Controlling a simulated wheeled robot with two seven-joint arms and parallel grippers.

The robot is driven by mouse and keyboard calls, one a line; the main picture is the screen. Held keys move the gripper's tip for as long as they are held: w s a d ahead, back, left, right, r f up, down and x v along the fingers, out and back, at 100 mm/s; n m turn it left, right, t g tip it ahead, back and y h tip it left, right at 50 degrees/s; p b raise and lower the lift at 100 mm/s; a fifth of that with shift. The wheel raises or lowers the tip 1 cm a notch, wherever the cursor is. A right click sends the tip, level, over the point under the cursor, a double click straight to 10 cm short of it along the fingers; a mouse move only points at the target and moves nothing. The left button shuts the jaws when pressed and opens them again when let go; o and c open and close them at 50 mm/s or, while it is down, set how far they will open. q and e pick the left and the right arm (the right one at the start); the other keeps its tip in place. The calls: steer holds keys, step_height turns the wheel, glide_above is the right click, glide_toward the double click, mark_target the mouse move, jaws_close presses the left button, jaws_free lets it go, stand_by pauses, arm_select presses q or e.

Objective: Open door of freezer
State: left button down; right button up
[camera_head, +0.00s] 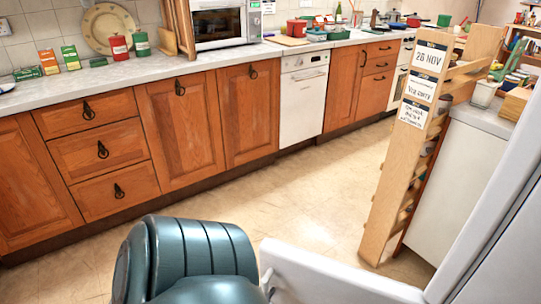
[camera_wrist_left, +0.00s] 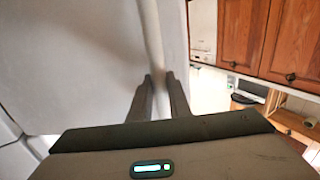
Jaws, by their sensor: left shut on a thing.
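The white freezer door (camera_head: 335,280) shows at the bottom of the head view as a slab jutting left from the tall white freezer body (camera_head: 500,255) at the right edge, so it stands away from the body. In the left wrist view the door's pale panel (camera_wrist_left: 75,65) fills the left side. My left gripper (camera_wrist_left: 161,82) has its dark fingers on either side of a narrow pale vertical edge of the door and is shut on it. Whether this edge is a handle I cannot tell. In the head view my teal left arm hides most of this gripper. My right gripper is not in view.
Wooden cabinets (camera_head: 185,125) with a long counter (camera_head: 150,78) line the back, with a white dishwasher (camera_head: 303,105) among them. A wooden rack (camera_head: 405,150) with cards stands behind the door at right. The tan floor (camera_head: 290,195) between is clear.

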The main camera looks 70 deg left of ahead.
arm_select(q)
steer(key=shift+s+d, duration=0.75)
steer(key=shift+d, duration=0.3)
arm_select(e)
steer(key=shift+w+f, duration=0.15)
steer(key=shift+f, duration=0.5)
arm_select(q)
steer(key=c, duration=1.6)
jaws_free()
steer(key=shift+c, duration=0.2)
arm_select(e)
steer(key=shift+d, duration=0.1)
arm_select(q)
steer(key=shift+s+d, duration=0.1)
